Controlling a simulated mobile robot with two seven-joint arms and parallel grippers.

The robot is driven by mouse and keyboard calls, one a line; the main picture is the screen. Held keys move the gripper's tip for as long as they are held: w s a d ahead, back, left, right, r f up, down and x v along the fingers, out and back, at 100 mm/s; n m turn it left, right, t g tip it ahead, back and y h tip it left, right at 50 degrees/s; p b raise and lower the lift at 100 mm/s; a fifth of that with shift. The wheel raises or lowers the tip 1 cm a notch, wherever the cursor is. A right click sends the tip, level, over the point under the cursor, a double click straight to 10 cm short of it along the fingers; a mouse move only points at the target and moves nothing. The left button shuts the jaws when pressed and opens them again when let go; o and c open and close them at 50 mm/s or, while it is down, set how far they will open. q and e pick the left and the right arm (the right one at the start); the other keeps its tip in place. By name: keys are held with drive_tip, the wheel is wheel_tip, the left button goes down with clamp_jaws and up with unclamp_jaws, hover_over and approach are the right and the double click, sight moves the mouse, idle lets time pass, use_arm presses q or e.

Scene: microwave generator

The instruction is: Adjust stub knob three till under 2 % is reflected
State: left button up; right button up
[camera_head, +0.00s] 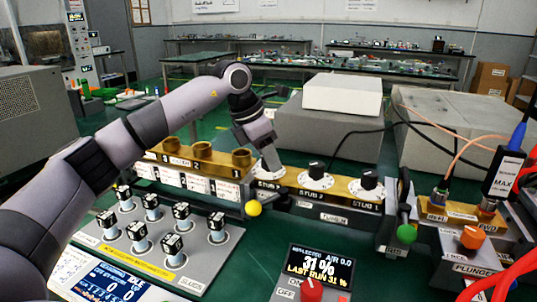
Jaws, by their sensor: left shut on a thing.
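My left gripper (270,163) reaches down onto the leftmost stub knob, at the STUB 3 label, on the brass tuner block (340,188). It is shut on that knob, which it mostly hides; part of its white dial (258,171) shows. The STUB 2 knob (316,170) and STUB 1 knob (369,179), black on white dials, stand to the right. My right gripper is not in view.
A red ON/OFF knob (311,289) sits below the display. A tray (205,255) of small labelled blocks lies in front of the brass row. An orange plunger knob (472,237) and cables are at right. Pale boxes (330,128) stand behind the tuner.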

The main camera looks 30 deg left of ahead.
use_arm(q)
drive_tip(key=m+p, duration=0.1)
drive_tip(key=p, duration=0.1)
drive_tip(key=m+h+p, duration=0.1)
drive_tip(key=m+p, duration=0.1)
drive_tip(key=shift+r+g, duration=0.3)
drive_tip(key=shift+g, duration=0.1)
drive_tip(key=shift+m+p, duration=0.6)
drive_tip(key=shift+m, duration=0.1)
drive_tip(key=shift+m+h+p, duration=0.3)
drive_tip(key=shift+m+p, duration=0.1)
drive_tip(key=m+g+p, duration=0.1)
drive_tip(key=m+p, duration=0.1)
drive_tip(key=m, duration=0.1)
drive_tip(key=shift+f+m+g, duration=0.1)
drive_tip(key=shift+m+g, duration=0.2)
drive_tip(key=shift+g, duration=0.1)
drive_tip(key=shift+m+g+h+p, duration=0.3)
drive_tip(key=shift+m+p, duration=0.1)
drive_tip(key=shift+m, duration=0.4)
drive_tip(key=shift+f+m+g, duration=0.1)
drive_tip(key=shift+m+g, duration=0.3)
drive_tip(key=shift+m, duration=0.8)
drive_tip(key=shift+p, duration=0.3)
drive_tip(key=o, duration=1)
